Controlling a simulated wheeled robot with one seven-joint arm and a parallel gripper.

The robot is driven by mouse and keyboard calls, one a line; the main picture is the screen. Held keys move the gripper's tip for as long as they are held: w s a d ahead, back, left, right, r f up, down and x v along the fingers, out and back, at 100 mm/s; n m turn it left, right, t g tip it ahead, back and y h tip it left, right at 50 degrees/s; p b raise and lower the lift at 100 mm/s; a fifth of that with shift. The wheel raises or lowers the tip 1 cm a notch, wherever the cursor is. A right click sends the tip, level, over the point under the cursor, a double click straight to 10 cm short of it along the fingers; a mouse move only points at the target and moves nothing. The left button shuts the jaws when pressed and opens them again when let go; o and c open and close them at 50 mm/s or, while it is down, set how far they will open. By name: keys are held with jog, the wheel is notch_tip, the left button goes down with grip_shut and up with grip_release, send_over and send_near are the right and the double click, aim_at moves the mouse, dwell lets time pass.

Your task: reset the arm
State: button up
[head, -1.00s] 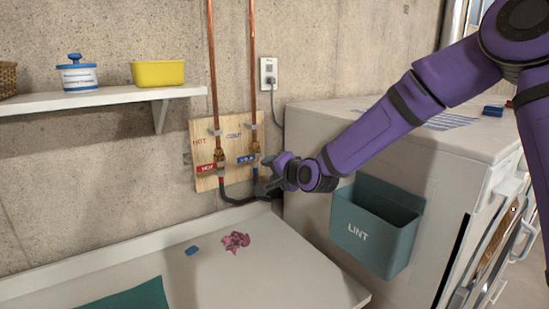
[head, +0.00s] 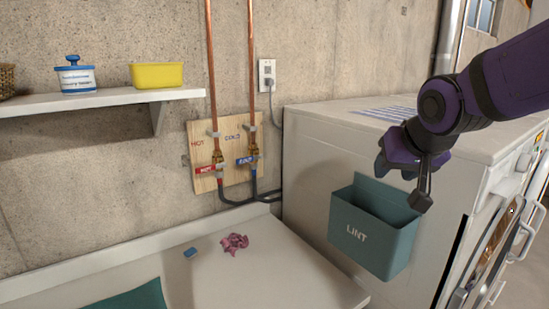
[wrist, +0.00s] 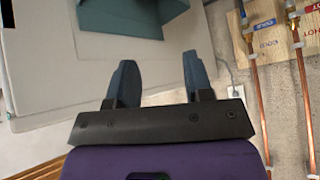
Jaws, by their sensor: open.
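My purple arm reaches in from the right in the head view. My gripper (head: 422,195) hangs in front of the white machine, close to the right end of the teal lint bin. In the wrist view my gripper (wrist: 158,85) shows two dark fingers standing well apart with nothing between them. The fingertips are only partly clear in the head view.
The teal lint bin (head: 357,233) hangs on the side of the white machine (head: 312,150). Hot and cold valves sit on a wooden board (head: 205,180). A shelf (head: 110,98) holds a yellow tub (head: 157,75).

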jog(key=s+d+g, duration=0.1)
jog(key=s+d, duration=0.3)
jog(key=s, duration=0.5)
jog(key=s+d+g, duration=0.1)
jog(key=s+d, duration=0.3)
jog(key=s, duration=0.5)
jog(key=shift+s+r+n+g+h, duration=0.15)
jog(key=shift+n+g+h, duration=0.15)
jog(key=shift+n+g, duration=0.1)
